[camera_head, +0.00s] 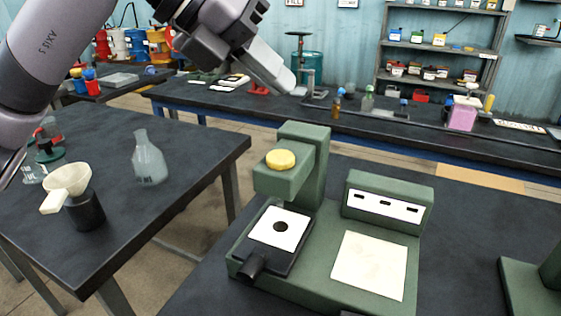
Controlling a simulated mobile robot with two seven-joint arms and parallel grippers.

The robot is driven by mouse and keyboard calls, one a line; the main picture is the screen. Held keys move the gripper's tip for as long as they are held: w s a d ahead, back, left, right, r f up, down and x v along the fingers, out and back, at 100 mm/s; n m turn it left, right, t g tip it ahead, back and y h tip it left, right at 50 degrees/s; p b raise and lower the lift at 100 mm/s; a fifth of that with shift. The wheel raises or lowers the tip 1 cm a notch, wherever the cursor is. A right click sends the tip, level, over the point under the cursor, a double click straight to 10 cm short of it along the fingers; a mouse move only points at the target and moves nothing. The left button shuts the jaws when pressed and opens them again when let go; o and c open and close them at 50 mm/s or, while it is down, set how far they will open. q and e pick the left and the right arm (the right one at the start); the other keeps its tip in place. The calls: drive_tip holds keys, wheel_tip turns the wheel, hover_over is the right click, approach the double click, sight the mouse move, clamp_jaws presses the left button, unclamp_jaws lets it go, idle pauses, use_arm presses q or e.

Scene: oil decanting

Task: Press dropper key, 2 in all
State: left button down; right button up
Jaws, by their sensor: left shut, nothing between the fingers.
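The green dropper machine (304,185) stands on the dark table in front of me. Its round yellow key (281,159) sits on top of the overhanging head. Below the head is a black plate with a white square (280,228) and a dark round spot in its middle. My left gripper (290,85) comes in from the upper left and is shut and empty. In the picture it appears above the yellow key, apart from it. My right gripper is not in view.
A side table on the left holds a glass flask (149,160) and a cream funnel (67,180) on a black stand. Part of another green object (525,285) shows at the lower right. A long bench and shelves with small containers stand behind.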

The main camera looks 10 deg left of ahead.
use_arm(q)
drive_tip(key=b, duration=0.4)
hover_over(273, 156)
wheel_tip(273, 156, down, 6)
drive_tip(key=shift+r, duration=0.2)
drive_tip(key=shift+f+b, duration=0.35)
drive_tip(key=shift+f, duration=0.2)
idle(0.9)
drive_tip(key=shift+f, duration=0.1)
drive_tip(key=shift+f+b, duration=0.35)
